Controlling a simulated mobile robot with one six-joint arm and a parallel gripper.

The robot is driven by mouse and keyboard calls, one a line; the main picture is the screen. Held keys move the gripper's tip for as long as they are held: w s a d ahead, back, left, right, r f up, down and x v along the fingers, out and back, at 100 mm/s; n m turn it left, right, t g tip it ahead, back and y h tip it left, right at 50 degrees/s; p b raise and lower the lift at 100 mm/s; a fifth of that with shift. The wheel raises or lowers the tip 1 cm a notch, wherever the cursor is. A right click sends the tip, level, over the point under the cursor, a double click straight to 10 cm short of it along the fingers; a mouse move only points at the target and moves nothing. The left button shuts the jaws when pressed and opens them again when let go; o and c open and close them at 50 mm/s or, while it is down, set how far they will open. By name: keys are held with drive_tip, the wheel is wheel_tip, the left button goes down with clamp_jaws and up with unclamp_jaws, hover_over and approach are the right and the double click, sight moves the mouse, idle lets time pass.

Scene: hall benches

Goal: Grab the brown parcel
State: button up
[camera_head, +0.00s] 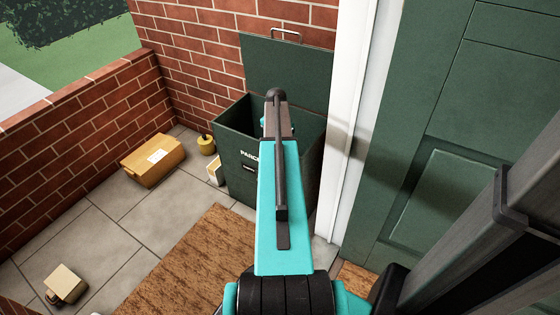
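A brown cardboard parcel (153,160) with a pale label on top lies on the grey paving at the left, near the low brick wall. A smaller tan box (65,283) with dark parts at its side sits on the paving at the lower left. My arm reaches forward over the open green bin, well to the right of both boxes. My gripper is not visible; the arm's own links hide what lies beyond them. Nothing is seen touching the brown parcel.
The dark green parcel bin (235,150) stands with its lid (285,70) raised against the brick wall. A yellow round object (206,145) and a pale box (216,170) are beside it. A brown doormat (190,265) lies in front. A green door (480,150) is at right. Paving at left is mostly clear.

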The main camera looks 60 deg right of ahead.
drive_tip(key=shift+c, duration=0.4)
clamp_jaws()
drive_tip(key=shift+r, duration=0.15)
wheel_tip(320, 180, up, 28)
drive_tip(key=p, duration=0.7)
idle(0.8)
